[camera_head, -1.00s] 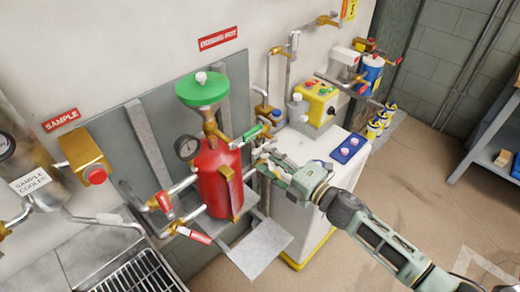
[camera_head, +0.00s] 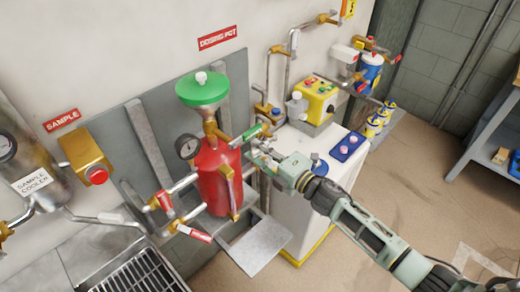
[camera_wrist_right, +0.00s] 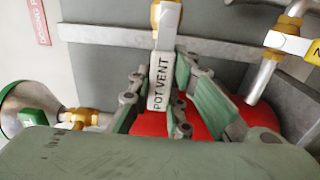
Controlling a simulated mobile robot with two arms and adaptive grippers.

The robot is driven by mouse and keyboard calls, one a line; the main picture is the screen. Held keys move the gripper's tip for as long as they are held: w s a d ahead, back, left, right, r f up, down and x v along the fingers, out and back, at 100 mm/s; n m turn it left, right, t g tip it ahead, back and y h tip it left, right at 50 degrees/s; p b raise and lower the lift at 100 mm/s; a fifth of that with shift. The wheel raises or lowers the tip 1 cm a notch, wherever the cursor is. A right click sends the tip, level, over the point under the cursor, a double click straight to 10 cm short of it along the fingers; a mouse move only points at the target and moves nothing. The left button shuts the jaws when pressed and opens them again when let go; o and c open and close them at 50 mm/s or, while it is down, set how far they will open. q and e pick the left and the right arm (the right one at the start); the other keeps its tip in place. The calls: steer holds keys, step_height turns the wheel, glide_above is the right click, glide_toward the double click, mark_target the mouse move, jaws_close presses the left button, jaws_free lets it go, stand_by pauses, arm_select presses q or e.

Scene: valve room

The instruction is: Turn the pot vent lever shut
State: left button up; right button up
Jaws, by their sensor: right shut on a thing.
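The pot vent lever (camera_wrist_right: 161,82) is a pale handle lettered POT VENT. In the right wrist view it hangs from a brass valve (camera_wrist_right: 167,14) and lies between the fingers of my right gripper (camera_wrist_right: 166,92), which is shut on it. In the head view my right gripper (camera_head: 256,156) is just right of the red dosing pot (camera_head: 212,170), under a green-handled lever (camera_head: 252,131). The pale lever is mostly hidden there by the gripper. My left gripper is not in view.
A green funnel (camera_head: 203,92) tops the pot, with a gauge (camera_head: 187,147) at its left. Red-handled valves (camera_head: 165,201) sit lower left. A yellow pump unit (camera_head: 318,95) and a white cabinet (camera_head: 300,228) stand at the right. The grey bracket plate (camera_head: 260,247) juts out below.

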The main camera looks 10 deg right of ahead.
mark_target(267, 142)
steer(key=shift+r, duration=0.15)
jaws_close()
steer(key=shift+r+m+p, duration=0.3)
steer(key=shift+m+p, duration=0.4)
steer(key=shift+w+d+r+m+p, duration=0.1)
steer(key=shift+d+r+m+p, duration=0.05)
steer(key=shift+r+m+p, duration=0.75)
steer(key=m, duration=0.1)
steer(key=m+p, duration=0.1)
steer(key=r+m+p, duration=0.1)
steer(key=shift+w+d, duration=0.15)
steer(key=shift+d, duration=0.1)
steer(key=m, duration=0.1)
steer(key=r+m+p, duration=0.1)
steer(key=shift+w+d+m+p, duration=0.25)
steer(key=shift+d+m+p, duration=0.05)
steer(key=shift+d+m, duration=0.1)
steer(key=shift+w+d+r+m+p, duration=0.25)
steer(key=shift+d+r+m+p, duration=0.1)
steer(key=shift+m, duration=0.65)
steer(key=shift+w+d+r+m, duration=0.15)
steer(key=shift+w+d+m, duration=0.3)
steer(key=shift+m, duration=0.75)
steer(key=shift+w+d+r+m, duration=0.2)
steer(key=shift+d+m, duration=0.4)
steer(key=shift+m, duration=0.6)
steer(key=shift+w+d+r+m, duration=0.1)
steer(key=shift+w+d+m, duration=0.35)
steer(key=shift+m, duration=0.75)
